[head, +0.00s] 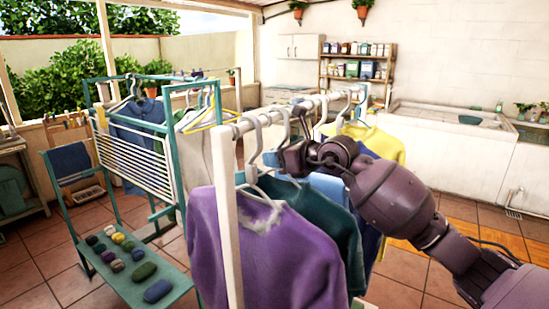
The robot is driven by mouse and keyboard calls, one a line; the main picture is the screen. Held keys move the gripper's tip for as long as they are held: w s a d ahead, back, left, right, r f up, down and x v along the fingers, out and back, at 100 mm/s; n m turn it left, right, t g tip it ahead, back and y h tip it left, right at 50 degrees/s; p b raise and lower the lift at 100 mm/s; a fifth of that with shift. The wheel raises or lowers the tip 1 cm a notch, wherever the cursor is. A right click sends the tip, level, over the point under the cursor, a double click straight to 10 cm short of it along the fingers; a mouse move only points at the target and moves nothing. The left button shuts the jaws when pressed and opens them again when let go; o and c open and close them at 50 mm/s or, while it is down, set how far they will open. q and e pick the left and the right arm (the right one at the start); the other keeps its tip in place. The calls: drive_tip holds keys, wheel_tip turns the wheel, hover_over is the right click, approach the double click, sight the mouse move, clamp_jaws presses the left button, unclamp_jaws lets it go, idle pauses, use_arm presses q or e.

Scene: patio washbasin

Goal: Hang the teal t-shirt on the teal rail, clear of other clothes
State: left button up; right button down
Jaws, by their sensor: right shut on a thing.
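The teal t-shirt (328,218) is dark teal and hangs among other clothes below the white rail (292,108), just behind a purple sweater (262,243). My right gripper (284,158) is shut at the neck of a white hanger just above the teal t-shirt; the exact grip is partly hidden. The teal rail (190,86) is the top bar of a teal frame at the left, behind the white rail. Hangers with a dark blue garment (138,122) and pale garments (192,135) hang at that frame. My left gripper is not in view.
Light blue and yellow (378,143) clothes hang close beside the teal t-shirt. A white slatted rack (137,155) stands at the left, with a low teal bench (130,290) holding several soap-like pieces. The white post (228,215) stands in front.

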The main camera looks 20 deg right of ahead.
drive_tip(key=shift+r, duration=0.15)
drive_tip(key=shift+r+p, duration=0.9)
drive_tip(key=shift+r, duration=0.55)
drive_tip(key=shift+s+d, duration=0.2)
drive_tip(key=s+d, duration=1.1)
drive_tip(key=s, duration=0.3)
drive_tip(key=s+d+b, duration=0.1)
drive_tip(key=s+d, duration=0.9)
drive_tip(key=s, duration=0.4)
drive_tip(key=shift+d+r, duration=0.4)
drive_tip(key=shift+r, duration=0.05)
idle(0.4)
